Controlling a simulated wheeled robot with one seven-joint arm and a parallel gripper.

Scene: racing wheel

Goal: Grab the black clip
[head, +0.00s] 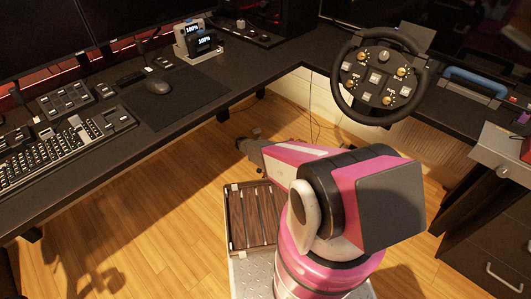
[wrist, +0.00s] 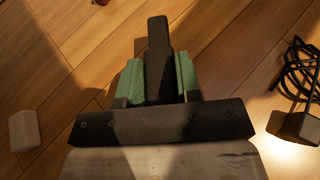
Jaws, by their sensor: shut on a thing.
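In the wrist view my gripper (wrist: 159,80) has its two green finger pads closed on either side of a black clip (wrist: 158,45). The clip is a long dark piece that sticks out past the fingertips. Its lower part lies between the pads. Wooden floor shows behind it. In the head view my gripper (head: 249,145) is small and dark at the end of my arm, below the desk edge. I cannot make out the clip there.
In the wrist view a white block (wrist: 24,130) lies at left and a black adapter with coiled cable (wrist: 298,125) at right. In the head view the desk (head: 215,110), with a keyboard (head: 50,155) and racing wheel (head: 380,78), borders open floor.

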